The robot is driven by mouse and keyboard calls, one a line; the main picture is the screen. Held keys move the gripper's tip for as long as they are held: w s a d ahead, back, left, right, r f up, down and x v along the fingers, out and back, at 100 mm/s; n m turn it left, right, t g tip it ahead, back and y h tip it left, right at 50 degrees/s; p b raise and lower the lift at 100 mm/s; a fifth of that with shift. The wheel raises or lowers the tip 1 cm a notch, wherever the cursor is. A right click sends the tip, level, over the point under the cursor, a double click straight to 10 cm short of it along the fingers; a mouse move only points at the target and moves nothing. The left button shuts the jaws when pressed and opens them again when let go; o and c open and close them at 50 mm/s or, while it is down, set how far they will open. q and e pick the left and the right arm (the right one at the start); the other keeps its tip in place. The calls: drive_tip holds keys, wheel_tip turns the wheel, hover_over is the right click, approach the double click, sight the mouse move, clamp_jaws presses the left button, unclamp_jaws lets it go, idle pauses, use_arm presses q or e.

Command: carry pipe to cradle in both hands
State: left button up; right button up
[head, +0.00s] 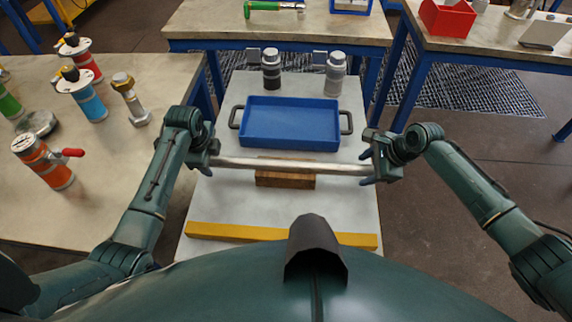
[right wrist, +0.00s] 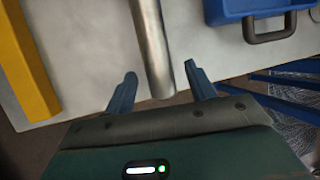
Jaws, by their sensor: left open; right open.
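A long grey metal pipe (head: 290,165) lies crosswise over a brown wooden block (head: 285,181) on the pale table in the head view. I cannot tell for sure which thing is the cradle. My left gripper (head: 212,156) is at the pipe's left end, with its jaws open; its fingers are partly hidden. My right gripper (head: 374,164) is at the pipe's right end. In the right wrist view the pipe (right wrist: 152,45) ends between the open blue fingers of that gripper (right wrist: 158,85), with a gap on each side.
A blue tray (head: 291,121) with dark handles lies just behind the pipe. A yellow bar (head: 210,231) runs along the near edge. The left table (head: 110,180) holds several flanged vessels, including an orange one (head: 45,165).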

use_arm(q)
drive_tip(key=shift+f, duration=0.15)
use_arm(e)
drive_tip(key=shift+a+f, duration=0.1)
drive_tip(key=shift+f, duration=0.05)
use_arm(q)
clamp_jaws()
use_arm(e)
clamp_jaws()
idle(0.3)
